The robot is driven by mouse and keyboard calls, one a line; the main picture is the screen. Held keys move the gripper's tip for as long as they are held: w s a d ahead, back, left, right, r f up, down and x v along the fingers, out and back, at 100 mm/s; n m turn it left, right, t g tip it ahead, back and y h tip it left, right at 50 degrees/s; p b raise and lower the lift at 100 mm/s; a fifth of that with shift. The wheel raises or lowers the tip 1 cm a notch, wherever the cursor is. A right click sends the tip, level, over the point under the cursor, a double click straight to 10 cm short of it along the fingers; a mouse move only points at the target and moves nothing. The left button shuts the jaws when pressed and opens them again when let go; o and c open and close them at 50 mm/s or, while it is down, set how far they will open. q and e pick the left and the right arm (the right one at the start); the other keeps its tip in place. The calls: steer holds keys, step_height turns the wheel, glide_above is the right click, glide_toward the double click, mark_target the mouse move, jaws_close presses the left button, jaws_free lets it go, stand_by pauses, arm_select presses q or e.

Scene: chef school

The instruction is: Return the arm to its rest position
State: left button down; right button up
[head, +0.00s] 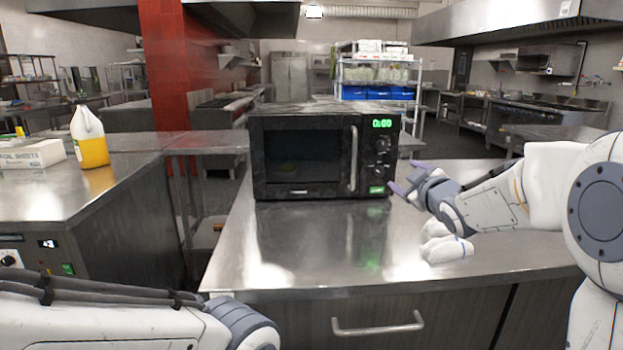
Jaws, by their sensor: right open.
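My right arm comes in from the right of the head view, over the steel counter (310,250). My right gripper (400,177) is open and empty, its purple fingers just right of the microwave (302,152), by its lower right side. I cannot tell whether a finger touches the microwave. The microwave is black, with its door shut and its display (382,124) lit green. My left arm shows at the lower left, in front of the counter; its gripper is out of the frame.
A yellow bottle (91,150) and a white box (32,155) stand on the left counter (60,190). A drawer handle (377,324) juts from the counter front. The counter before the microwave is clear. A shelf rack (375,93) stands behind.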

steer(key=s+a+f+m+g, duration=0.1)
steer(key=s+a+f+g, duration=0.4)
steer(key=s, duration=0.4)
steer(key=s+a+f+m+g, duration=0.1)
steer(key=s+a+f+g, duration=0.1)
steer(key=s+a+f, duration=0.5)
steer(key=s+a+f+m+g, duration=0.1)
steer(key=s+a+f+g, duration=0.4)
steer(key=s, duration=0.5)
steer(key=s+f+g, duration=0.2)
steer(key=s, duration=0.6)
steer(key=s+f+g, duration=0.2)
steer(key=s+f, duration=0.1)
steer(key=s, duration=0.5)
step_height(320, 180, down, 10)
steer(key=s+b, duration=0.1)
steer(key=b, duration=0.9)
step_height(320, 180, up, 27)
steer(key=p, duration=2.6)
steer(key=shift+d+f+g+h, duration=0.2)
steer(key=shift+d+g+h, duration=0.1)
steer(key=shift+d+h, duration=0.1)
